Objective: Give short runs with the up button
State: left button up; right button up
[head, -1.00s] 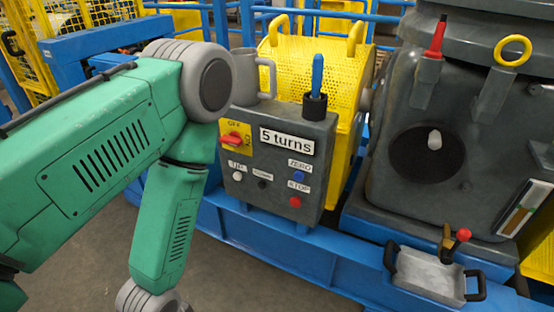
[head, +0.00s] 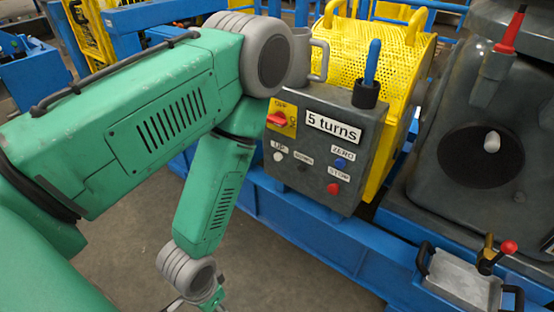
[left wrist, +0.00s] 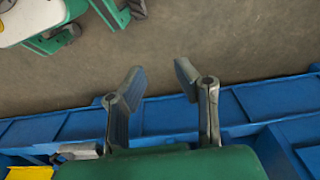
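The grey control box (head: 352,185) stands upright on the blue frame, with a "5 turns" sign (head: 333,127) on it. The white button labelled UP (head: 278,156) is at its left, below a red switch on a yellow plate (head: 280,119). A black button (head: 305,167), a blue ZERO button (head: 341,162) and a red STOP button (head: 333,188) are beside it. My left gripper (left wrist: 159,75) is open and empty, fingers apart over floor and blue frame. In the head view it hangs low, left of and apart from the box, partly cut off. My right gripper is not in view.
A yellow perforated guard (head: 375,55) is behind the box, and a blue-handled lever (head: 372,65) rises from its top. A grey machine housing (head: 450,145) and a metal tray (head: 460,280) are at the right. Bare floor (head: 120,255) lies below my left arm.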

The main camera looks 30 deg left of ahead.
pick_arm(q)
grip_shut()
dwell(1.0)
